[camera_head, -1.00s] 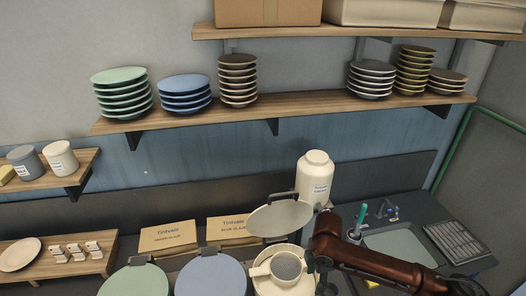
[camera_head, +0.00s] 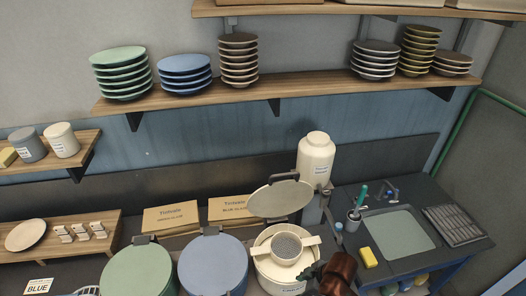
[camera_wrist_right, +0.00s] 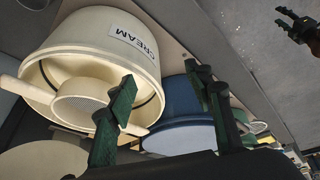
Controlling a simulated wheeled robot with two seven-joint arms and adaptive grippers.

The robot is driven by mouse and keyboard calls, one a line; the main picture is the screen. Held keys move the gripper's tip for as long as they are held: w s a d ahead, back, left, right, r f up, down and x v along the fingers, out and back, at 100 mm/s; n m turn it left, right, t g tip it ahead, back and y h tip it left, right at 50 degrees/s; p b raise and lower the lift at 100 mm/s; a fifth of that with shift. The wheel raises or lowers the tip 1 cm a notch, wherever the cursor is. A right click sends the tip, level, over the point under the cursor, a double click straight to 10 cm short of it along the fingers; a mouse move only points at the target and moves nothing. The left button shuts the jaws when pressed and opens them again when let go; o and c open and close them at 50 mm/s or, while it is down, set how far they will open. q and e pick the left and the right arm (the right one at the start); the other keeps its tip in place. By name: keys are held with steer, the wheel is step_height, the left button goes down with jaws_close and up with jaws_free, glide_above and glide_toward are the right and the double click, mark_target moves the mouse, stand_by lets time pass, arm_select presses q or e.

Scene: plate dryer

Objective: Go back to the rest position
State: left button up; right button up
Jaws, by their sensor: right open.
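My right arm comes in at the bottom of the head view, and my right gripper (camera_head: 312,272) is beside the cream bucket (camera_head: 276,274). In the right wrist view the right gripper (camera_wrist_right: 160,78) has its dark green fingers apart, with nothing between them. The cream bucket (camera_wrist_right: 100,35) has a "CREAM" label there. A strainer (camera_head: 286,247) with two pale handles rests across its open top. The bucket's lid (camera_head: 280,200) stands raised behind it. My left gripper (camera_wrist_right: 290,22) shows small at the upper right of the wrist view; its opening is unclear. It is outside the head view.
A blue-lidded bucket (camera_head: 212,264) and a green-lidded bucket (camera_head: 138,272) stand left of the cream one. A cream jar (camera_head: 315,158) stands behind. A sink (camera_head: 398,232) and yellow sponge (camera_head: 369,257) are at right.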

steer(key=s+d+f+m+t+h, duration=0.15)
steer(key=s+d+f+m, duration=0.25)
steer(key=s+d+m, duration=0.5)
steer(key=s+d+f+m+h, duration=0.3)
steer(key=s+d+m, duration=0.2)
steer(key=s+d, duration=0.7)
step_height(320, 180, down, 36)
steer(key=f+g+b, duration=0.1)
steer(key=g+b, duration=0.1)
steer(key=b, duration=0.6)
steer(key=s+f+b, duration=0.4)
steer(key=s+f, duration=0.5)
steer(key=f, duration=0.4)
steer(key=s+f+n+b, duration=0.1)
steer(key=s+f+b, duration=0.2)
steer(key=s+f, duration=0.7)
step_height(320, 180, down, 4)
steer(key=shift+s+d+r+g+b, duration=0.1)
steer(key=shift+s+d+g+b, duration=0.05)
steer(key=shift+s+g+b, duration=0.25)
steer(key=shift+w, duration=0.1)
